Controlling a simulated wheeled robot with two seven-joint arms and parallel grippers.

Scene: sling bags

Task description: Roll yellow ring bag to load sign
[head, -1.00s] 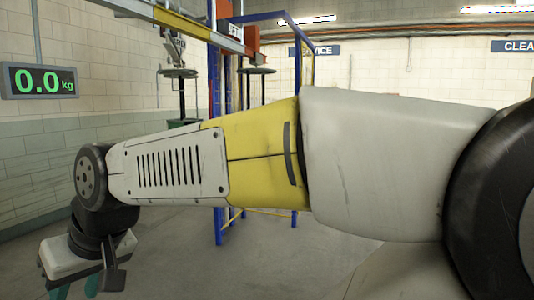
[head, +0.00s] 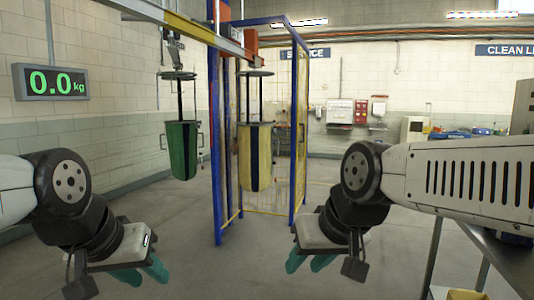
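No sign reading LOAD shows. The readable signs are a partly covered SERVICE (head: 318,53) and a cut-off CLEAN (head: 503,50). My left gripper (head: 141,273) is low at the left, teal fingers apart and empty. My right gripper (head: 309,262) is low right of centre, fingers apart and empty. Both are nearer than the bags and touch neither.
A blue post frame (head: 297,130) with a yellow mesh stands beside the yellow bag. A 0.0 kg display (head: 51,82) is on the left wall. A metal table (head: 478,255) stands at the lower right. The floor (head: 225,265) between my grippers is clear.

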